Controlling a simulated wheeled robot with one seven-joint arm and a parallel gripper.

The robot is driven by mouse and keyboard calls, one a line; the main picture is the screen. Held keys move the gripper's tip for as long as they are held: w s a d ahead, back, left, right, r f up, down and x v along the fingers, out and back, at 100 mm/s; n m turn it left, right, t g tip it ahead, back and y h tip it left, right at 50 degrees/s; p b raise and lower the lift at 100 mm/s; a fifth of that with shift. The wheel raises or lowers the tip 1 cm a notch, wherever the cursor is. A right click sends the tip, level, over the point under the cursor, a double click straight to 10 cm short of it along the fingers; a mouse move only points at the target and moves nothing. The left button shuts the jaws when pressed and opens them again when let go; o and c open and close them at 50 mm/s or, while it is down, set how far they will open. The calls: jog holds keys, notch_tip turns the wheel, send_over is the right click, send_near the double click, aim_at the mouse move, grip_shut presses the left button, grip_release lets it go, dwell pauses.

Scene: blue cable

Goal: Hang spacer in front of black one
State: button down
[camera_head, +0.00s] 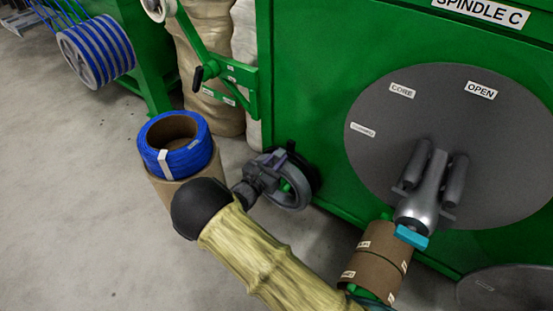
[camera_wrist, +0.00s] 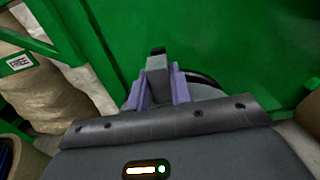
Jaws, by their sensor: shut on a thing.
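A grey ring-shaped spacer (camera_head: 291,207) is at the lower left of the green machine front in the head view. My gripper (camera_head: 275,168) is shut on its upper left rim. The black spacer (camera_head: 311,168) shows behind the grey one, close to the machine face. A bit of green shows through the grey ring; I cannot tell whether the ring is around a peg. In the wrist view, the purple fingers of my gripper (camera_wrist: 159,88) close on a grey piece, and a dark curved rim (camera_wrist: 206,79) shows behind. The gap between the two spacers is hard to judge.
A blue cable coil (camera_head: 187,160) sits on a cardboard core (camera_head: 165,188) left of my gripper. A green bracket (camera_head: 235,80) juts out above.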

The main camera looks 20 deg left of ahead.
jog(key=shift+f, duration=0.35)
dwell(0.4)
jog(key=shift+c, duration=2)
grip_release()
jog(key=shift+r+p, duration=2.45)
jog(key=shift+p, duration=0.3)
jog(key=shift+p+v, duration=0.55)
jog(key=shift+v, duration=0.95)
dwell(0.6)
